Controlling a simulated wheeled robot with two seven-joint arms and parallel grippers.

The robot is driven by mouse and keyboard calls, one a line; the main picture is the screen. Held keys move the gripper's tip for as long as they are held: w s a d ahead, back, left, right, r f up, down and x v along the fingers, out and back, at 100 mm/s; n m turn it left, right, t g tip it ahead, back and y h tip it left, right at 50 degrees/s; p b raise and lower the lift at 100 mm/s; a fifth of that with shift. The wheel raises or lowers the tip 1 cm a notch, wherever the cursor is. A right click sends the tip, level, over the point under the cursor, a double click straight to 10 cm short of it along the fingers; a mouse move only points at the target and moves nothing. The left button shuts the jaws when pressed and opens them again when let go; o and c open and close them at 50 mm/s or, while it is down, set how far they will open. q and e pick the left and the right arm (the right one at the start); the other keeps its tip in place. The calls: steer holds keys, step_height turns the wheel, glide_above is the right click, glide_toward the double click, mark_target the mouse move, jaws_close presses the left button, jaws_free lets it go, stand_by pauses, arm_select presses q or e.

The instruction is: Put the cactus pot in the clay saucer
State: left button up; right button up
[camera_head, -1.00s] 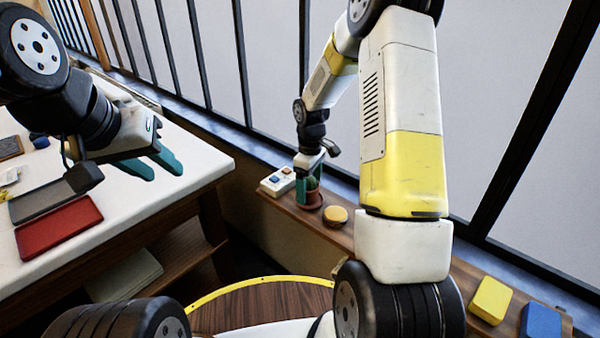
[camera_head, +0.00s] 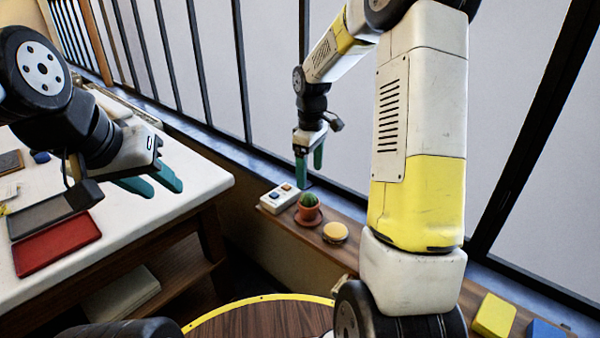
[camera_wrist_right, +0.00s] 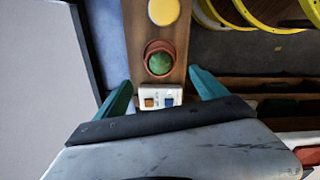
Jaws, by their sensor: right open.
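The cactus pot (camera_head: 308,208) is a small terracotta pot with a round green cactus. It stands in the clay saucer (camera_head: 297,219) on the narrow wooden shelf, and both also show in the right wrist view, as the cactus (camera_wrist_right: 159,63) and the saucer rim (camera_wrist_right: 146,50). My right gripper (camera_head: 309,178) is open and empty, above and apart from the pot, with its green fingers pointing down. My left gripper (camera_head: 160,188) is over the white table at the left; its green fingers look apart, with nothing between them.
A white box with coloured buttons (camera_head: 279,198) is beside the saucer on the shelf (camera_head: 358,238). A round yellow-topped item (camera_head: 335,232) is on the other side. Yellow (camera_head: 493,315) and blue blocks lie at the near right. Window bars rise behind the shelf.

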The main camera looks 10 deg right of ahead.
steer(key=s+a+r+m+t+y, duration=0.1)
steer(key=s+r+m+t, duration=0.2)
steer(key=s+r, duration=0.5)
steer(key=s+a+r+m+t+y, duration=0.1)
steer(key=s+r+m+t, duration=0.2)
steer(key=s, duration=1.3)
step_height(320, 180, up, 5)
steer(key=m, duration=0.3)
steer(key=shift+s+a+m, duration=0.15)
steer(key=shift+m, duration=0.15)
